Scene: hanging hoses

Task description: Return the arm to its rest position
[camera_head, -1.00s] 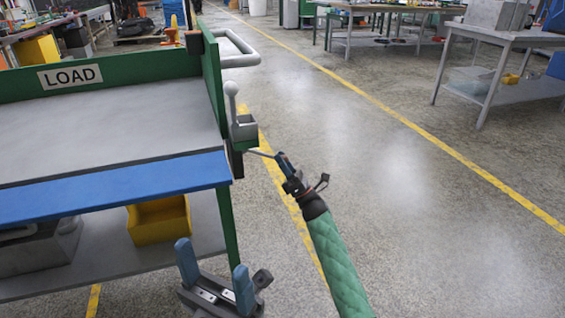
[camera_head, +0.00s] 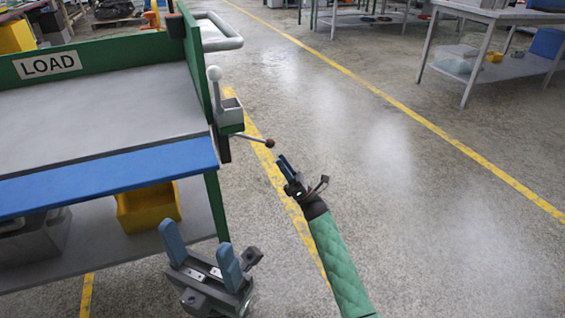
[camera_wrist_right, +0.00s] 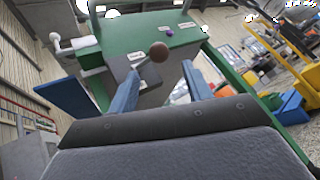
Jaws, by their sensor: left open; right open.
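My right gripper (camera_head: 286,166) is at the end of the green-sleeved arm, to the right of the cart, open and empty. A lever with a dark ball knob (camera_head: 269,143) sticks out from the cart's side, just beyond its fingertips and apart from them in the head view. In the right wrist view the knob (camera_wrist_right: 158,51) shows between and beyond the two blue fingers (camera_wrist_right: 158,90). My left gripper (camera_head: 200,250) is low in front of the cart's lower shelf, its blue fingers spread apart with nothing between them.
The green cart marked LOAD has a blue front edge (camera_head: 110,178) and a yellow bin (camera_head: 150,207) on its lower shelf. A white-knobbed upright lever (camera_head: 215,90) stands at its right side. The floor (camera_head: 400,200) to the right is clear up to a grey table (camera_head: 500,15).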

